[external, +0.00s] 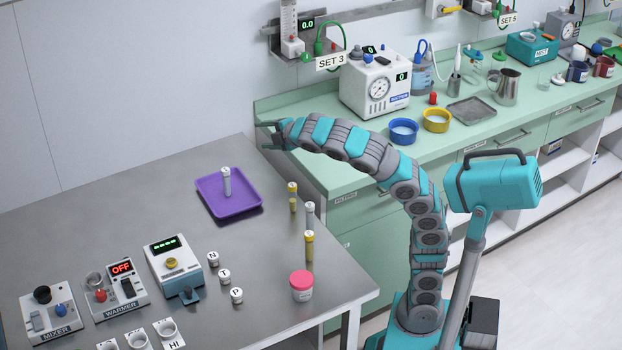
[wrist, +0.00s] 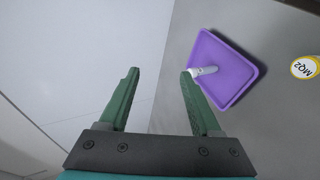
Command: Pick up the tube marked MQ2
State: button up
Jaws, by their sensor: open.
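The tube marked MQ2 (wrist: 305,67) shows at the right edge of the wrist view as a yellow-rimmed cap with a white label, seen from above. In the external view it appears to be the yellow tube (external: 292,197) standing on the grey table nearest the tray; its mark is too small to read there. My gripper (external: 268,136) is open and empty, high above the table's back corner by the wall. In the wrist view the gripper (wrist: 158,75) has its green fingers apart, left of the tray and the MQ2 tube.
A white tube (external: 227,182) stands on a purple tray (external: 243,206). A white tube (external: 309,214) and another yellow tube (external: 309,246) stand nearby, with a pink-lidded jar (external: 302,287). Devices fill the table's left. A green counter (external: 345,178) adjoins behind.

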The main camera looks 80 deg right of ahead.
aim_at(293, 198)
jog(key=s+a+f+m+t+y+b, duration=0.1)
jog(key=s+m+y, duration=0.2)
jog(key=s+m, duration=0.3)
jog(key=s+f+m+t+y+b, duration=0.1)
jog(key=s+f+m+y, duration=0.1)
jog(key=s+m, duration=0.4)
jog(key=f, duration=1.3)
jog(key=shift+a+f, duration=0.25)
jog(key=shift+f, duration=0.6)
jog(key=shift+w+f, duration=0.2)
jog(key=shift+w, duration=0.15)
jog(key=shift+r+x, duration=0.15)
jog(key=shift+x, duration=1.6)
jog(key=shift+r+x, duration=0.1)
jog(key=shift+x, duration=1.6)
jog(key=shift+w+t, duration=0.15)
jog(key=shift+t, duration=0.15)
grip_shut()
